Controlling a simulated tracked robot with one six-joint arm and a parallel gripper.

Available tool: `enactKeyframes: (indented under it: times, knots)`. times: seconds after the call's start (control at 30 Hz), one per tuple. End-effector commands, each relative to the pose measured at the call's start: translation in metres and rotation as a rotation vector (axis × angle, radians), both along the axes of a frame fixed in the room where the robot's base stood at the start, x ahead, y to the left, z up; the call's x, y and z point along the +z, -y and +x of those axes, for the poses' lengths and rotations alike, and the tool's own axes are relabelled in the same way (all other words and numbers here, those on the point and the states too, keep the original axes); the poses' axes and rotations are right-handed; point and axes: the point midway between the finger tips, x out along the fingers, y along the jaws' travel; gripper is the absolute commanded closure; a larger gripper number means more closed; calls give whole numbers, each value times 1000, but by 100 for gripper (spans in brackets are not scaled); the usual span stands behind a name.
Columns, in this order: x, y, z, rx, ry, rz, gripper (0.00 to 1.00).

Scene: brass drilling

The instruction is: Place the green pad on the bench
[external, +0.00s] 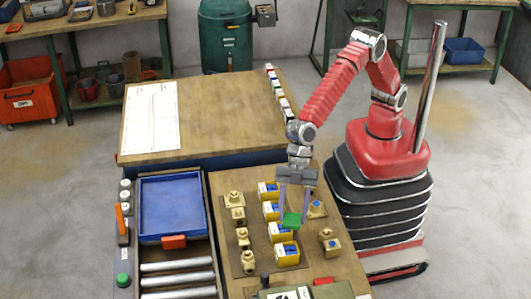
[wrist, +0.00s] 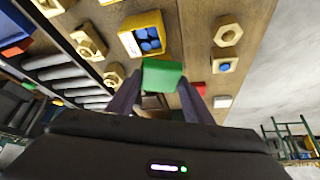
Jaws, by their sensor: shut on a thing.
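The green pad (external: 292,221) is a small block held between the two fingers of my gripper (external: 292,213). In the wrist view, the green pad (wrist: 162,73) sits between the fingertips of my gripper (wrist: 161,82). The gripper is shut on it and points down over the wooden bench (external: 223,184), among yellow boxes and brass parts. The bench top also shows in the wrist view (wrist: 195,30). I cannot tell the exact gap between the pad and the surface under it.
Yellow boxes with blue contents (external: 286,253) stand in a row close to the pad. Brass fittings (external: 242,237) stand to their left and others (external: 330,243) to their right. A blue tray (external: 172,205) lies further left. The larger worktop (external: 215,110) behind has wide bare room.

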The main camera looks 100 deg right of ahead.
Motion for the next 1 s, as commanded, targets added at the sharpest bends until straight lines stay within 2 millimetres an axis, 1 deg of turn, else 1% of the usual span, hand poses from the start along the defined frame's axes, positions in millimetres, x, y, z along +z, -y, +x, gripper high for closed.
enactKeyframes:
  times: [0.03,0.17,0.3,0.5,0.6,0.67,0.7,0.87,1.0]
  knots:
    - [-2,-17,-13,31,0,0,80]
    - [-5,-55,-46,105,-1,0,80]
    - [-9,-94,-83,185,0,0,80]
    - [-12,-137,-130,281,0,0,80]
    - [-12,-154,-148,322,0,1,80]
    - [-11,-163,-157,344,0,1,80]
    - [-9,-167,-156,350,1,1,80]
    - [0,-172,-151,365,1,1,80]
    - [0,-171,-152,379,0,0,80]
